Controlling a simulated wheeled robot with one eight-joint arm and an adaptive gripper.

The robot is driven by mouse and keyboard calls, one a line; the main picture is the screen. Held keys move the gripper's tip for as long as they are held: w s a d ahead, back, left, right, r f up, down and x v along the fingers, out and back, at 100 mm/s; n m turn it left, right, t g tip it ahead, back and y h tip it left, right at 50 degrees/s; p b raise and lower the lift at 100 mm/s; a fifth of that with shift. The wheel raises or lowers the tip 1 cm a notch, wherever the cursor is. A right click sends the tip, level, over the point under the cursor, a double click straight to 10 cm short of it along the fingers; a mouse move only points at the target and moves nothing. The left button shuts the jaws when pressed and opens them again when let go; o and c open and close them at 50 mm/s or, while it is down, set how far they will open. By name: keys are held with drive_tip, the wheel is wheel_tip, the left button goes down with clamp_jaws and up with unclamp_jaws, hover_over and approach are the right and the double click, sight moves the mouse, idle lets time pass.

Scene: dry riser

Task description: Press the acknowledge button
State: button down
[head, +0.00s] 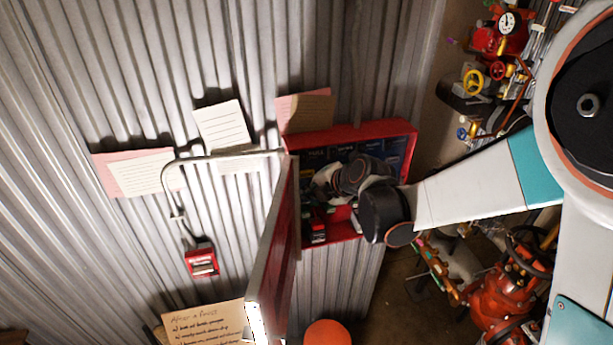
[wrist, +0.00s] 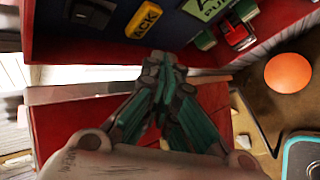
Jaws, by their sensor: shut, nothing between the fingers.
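The yellow piece marked ACK (wrist: 143,18) is on the dark blue panel (wrist: 165,38) at the top of the wrist view. My gripper (wrist: 163,60) is shut and empty, with its fingertips just below the ACK piece in that picture. I cannot tell how much gap lies between them, but no contact shows. In the head view my arm reaches into the open red cabinet (head: 345,132). There my wrist hides much of the panel, and I cannot make out the ACK piece.
The cabinet's red door (head: 272,245) stands open left of my arm. In the wrist view a black block (wrist: 92,14) is left of ACK, and a red-and-white part (wrist: 238,34) and a green label (wrist: 208,8) are right. Red pipework (head: 505,290) stands at right.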

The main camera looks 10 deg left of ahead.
drive_tip(key=s, duration=0.1)
drive_tip(key=s+d, duration=0.1)
drive_tip(key=shift+s+d, duration=0.15)
drive_tip(key=shift+s, duration=0.15)
idle(0.6)
